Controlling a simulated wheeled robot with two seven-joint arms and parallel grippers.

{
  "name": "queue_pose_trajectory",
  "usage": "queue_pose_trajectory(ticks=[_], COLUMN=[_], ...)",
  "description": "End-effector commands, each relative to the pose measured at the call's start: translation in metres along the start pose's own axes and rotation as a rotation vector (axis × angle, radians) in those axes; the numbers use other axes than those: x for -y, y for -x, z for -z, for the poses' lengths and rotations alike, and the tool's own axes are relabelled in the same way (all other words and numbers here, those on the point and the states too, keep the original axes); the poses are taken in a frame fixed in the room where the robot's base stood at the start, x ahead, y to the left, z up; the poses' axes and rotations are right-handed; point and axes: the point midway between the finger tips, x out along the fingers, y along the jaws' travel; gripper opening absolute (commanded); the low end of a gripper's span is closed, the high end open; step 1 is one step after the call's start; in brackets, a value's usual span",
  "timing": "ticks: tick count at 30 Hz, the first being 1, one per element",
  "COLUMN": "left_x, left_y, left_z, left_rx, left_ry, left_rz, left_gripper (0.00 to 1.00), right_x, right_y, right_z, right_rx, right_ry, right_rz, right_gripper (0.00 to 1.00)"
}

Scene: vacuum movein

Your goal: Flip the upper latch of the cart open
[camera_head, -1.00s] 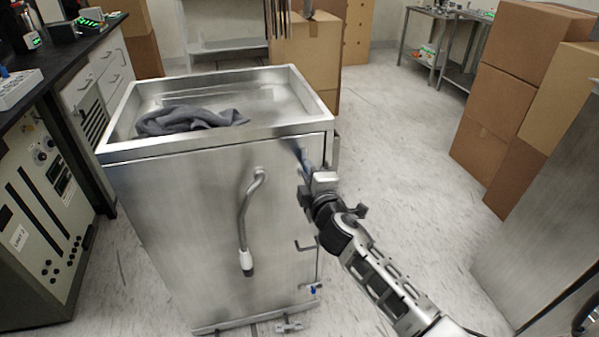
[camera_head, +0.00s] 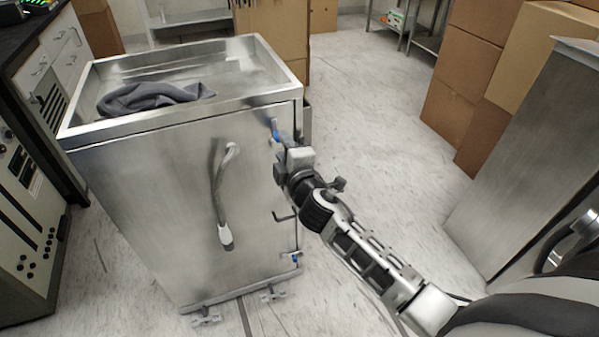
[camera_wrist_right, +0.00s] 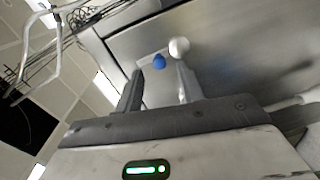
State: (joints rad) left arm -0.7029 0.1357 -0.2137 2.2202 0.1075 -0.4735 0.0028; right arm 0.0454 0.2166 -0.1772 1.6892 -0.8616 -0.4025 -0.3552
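The steel cart (camera_head: 165,165) stands in front of me, left of centre. Its upper latch (camera_head: 275,131), with a blue tip, is at the upper right of its front face. My right gripper (camera_head: 281,139) is at this latch, its fingers pointing at the cart. In the right wrist view the gripper (camera_wrist_right: 160,72) is open, with the latch's blue knob (camera_wrist_right: 159,62) in the gap between the fingertips. A pale round knob (camera_wrist_right: 179,47) sits by the right fingertip. I cannot tell whether a finger touches either knob. My left gripper is out of view.
A lower latch (camera_head: 294,257) with blue shows near the cart's bottom right. A hose handle (camera_head: 222,195) hangs on the front face. A grey cloth (camera_head: 150,97) lies in the top tray. Cardboard boxes (camera_head: 470,90) and a steel cabinet (camera_head: 535,150) stand at right. Floor between is clear.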

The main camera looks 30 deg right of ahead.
Motion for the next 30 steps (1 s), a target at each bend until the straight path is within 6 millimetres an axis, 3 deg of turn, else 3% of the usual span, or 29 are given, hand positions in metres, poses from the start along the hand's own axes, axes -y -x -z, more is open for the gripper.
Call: queue_pose_trajectory(ticks=[9, 15, 21, 30], left_x=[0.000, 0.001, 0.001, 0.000], left_y=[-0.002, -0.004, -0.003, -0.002], left_z=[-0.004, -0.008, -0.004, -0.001], left_rx=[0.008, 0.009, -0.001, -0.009], left_ry=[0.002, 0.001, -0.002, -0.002], left_rz=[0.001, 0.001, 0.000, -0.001], left_gripper=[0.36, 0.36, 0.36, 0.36], right_x=[0.002, 0.002, 0.000, -0.001], right_y=[0.080, 0.117, 0.133, 0.135], right_z=[0.000, 0.000, 0.000, 0.000], right_rx=[0.001, 0.001, 0.001, 0.000], right_ry=[-0.001, 0.000, 0.001, 0.001], right_rz=[0.003, 0.002, -0.001, -0.001], right_gripper=[0.39, 0.39, 0.39, 0.39])
